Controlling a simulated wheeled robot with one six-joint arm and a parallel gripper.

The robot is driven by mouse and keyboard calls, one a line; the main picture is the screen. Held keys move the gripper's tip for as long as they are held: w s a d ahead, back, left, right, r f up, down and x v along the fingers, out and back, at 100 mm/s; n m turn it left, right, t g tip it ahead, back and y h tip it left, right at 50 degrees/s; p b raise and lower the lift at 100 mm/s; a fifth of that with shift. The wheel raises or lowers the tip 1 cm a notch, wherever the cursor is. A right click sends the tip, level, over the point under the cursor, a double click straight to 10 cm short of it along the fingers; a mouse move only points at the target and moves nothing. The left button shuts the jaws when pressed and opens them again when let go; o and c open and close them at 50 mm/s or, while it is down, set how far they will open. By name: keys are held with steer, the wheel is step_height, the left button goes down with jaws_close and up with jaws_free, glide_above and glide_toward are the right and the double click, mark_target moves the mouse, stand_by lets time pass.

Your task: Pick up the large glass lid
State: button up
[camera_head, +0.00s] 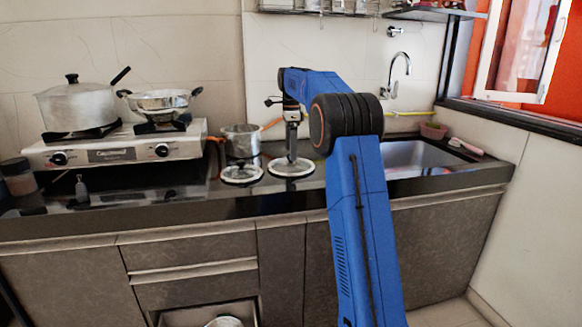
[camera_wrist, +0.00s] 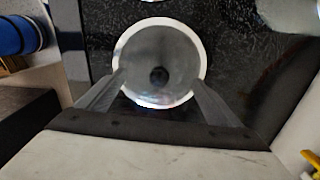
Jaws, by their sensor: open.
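The large glass lid (camera_head: 291,168) lies flat on the dark counter, right of a smaller glass lid (camera_head: 241,173). My gripper (camera_head: 292,150) is directly above the large lid, pointing down. In the wrist view the large lid (camera_wrist: 158,48) shows as a round clear disc with a pale rim and a dark knob (camera_wrist: 158,75) at its middle. My open gripper (camera_wrist: 160,79) has one finger on each side of the knob, with nothing held. I cannot tell how far the fingertips are above the glass.
A stove (camera_head: 113,150) carrying a lidded pot (camera_head: 77,105) and a wok (camera_head: 160,104) is on the left. A sink (camera_head: 418,155) is on the right. The counter's front edge is close to the lids.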

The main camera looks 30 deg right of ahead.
steer(key=shift+f, duration=1.7)
steer(key=shift+s, duration=0.1)
jaws_close()
